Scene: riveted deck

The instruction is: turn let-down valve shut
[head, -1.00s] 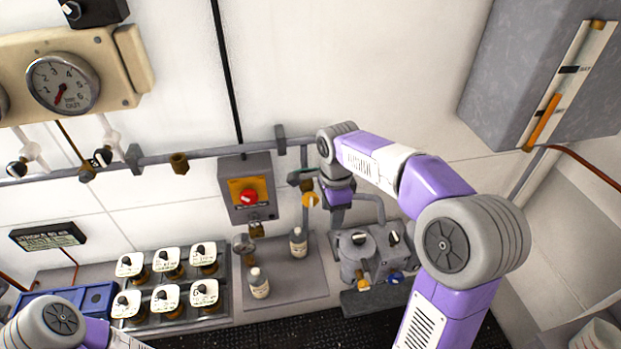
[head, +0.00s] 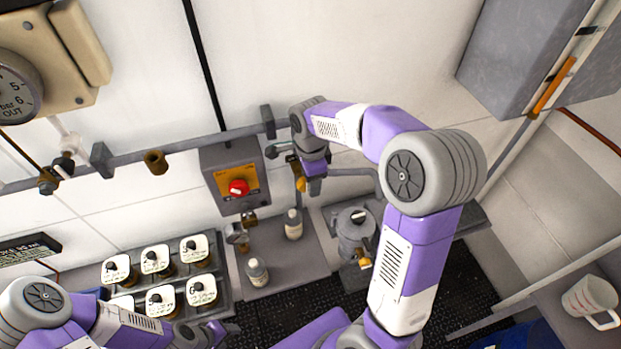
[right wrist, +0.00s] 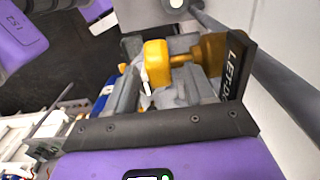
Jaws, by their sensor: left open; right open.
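The let-down valve has an orange handle (head: 301,184) on the wall pipe beside the red-knob box in the head view. In the right wrist view its orange handle (right wrist: 156,63) sits on a brass body, beside a black plate (right wrist: 238,66) with the partly visible letters "LET-D". My right gripper (right wrist: 160,88) is open, with its grey fingers around or just short of the handle; contact cannot be told. In the head view my right wrist hides part of the valve. My left gripper (head: 218,332) is open and empty at the bottom, near the jar rack.
A grey box with a red knob (head: 238,188) is left of the valve. Two small bottles (head: 257,272) stand on the bench below. A grey pot (head: 355,232) stands to the right.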

